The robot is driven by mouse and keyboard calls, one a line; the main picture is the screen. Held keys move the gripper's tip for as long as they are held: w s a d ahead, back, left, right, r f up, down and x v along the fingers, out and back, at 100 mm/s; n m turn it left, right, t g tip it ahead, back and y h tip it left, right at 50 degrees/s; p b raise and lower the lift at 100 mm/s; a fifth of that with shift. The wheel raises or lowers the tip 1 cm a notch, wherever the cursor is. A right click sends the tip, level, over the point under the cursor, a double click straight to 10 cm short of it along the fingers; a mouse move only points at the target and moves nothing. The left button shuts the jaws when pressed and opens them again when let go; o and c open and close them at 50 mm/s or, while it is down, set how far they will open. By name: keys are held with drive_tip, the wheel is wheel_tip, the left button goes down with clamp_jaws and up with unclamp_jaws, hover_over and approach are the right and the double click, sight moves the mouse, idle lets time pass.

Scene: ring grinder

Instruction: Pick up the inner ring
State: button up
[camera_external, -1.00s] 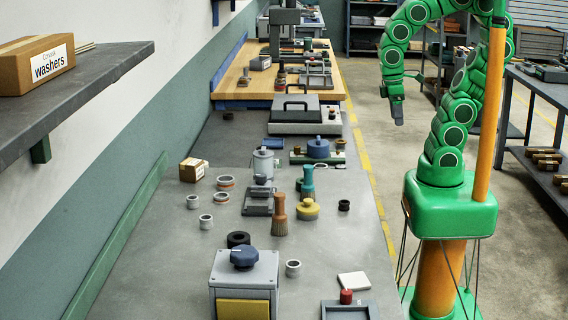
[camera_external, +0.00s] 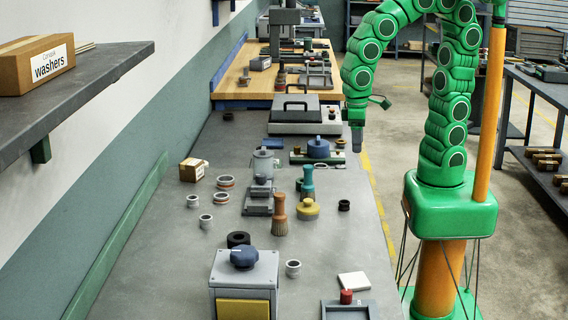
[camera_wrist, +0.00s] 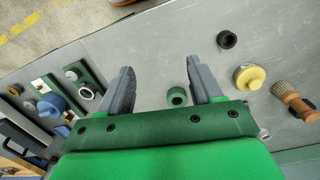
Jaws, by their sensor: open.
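Several rings lie on the grey bench, and I cannot tell which is the inner ring. A green ring (camera_wrist: 176,96) shows between my fingers in the wrist view, on the bench below. A small dark ring (camera_external: 344,205) lies near the bench's right edge; it also shows in the wrist view (camera_wrist: 227,40). A pale ring (camera_external: 321,166) lies near the green plate. Other rings include a metal one (camera_external: 293,268) and a thick black one (camera_external: 238,239). My gripper (camera_external: 357,148) is open and empty, pointing down above the bench's right edge; its fingers spread in the wrist view (camera_wrist: 161,66).
A blue-knobbed part (camera_external: 318,149) sits on a green plate behind the rings. A grey box with a blue knob (camera_external: 244,275) is in front.

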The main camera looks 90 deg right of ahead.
drive_tip(key=m, duration=0.1)
approach(344, 205)
drive_tip(key=s+d, duration=0.1)
wheel_tip(344, 205, down, 3)
drive_tip(key=shift+s+d+r+t, duration=0.1)
drive_tip(key=shift+d+r+t, duration=0.05)
drive_tip(key=shift+t, duration=0.15)
drive_tip(key=shift+d+f, duration=0.1)
drive_tip(key=shift+f, duration=1.25)
drive_tip(key=shift+d+f, duration=0.15)
drive_tip(key=shift+f, duration=1.2)
drive_tip(key=c, duration=1.2)
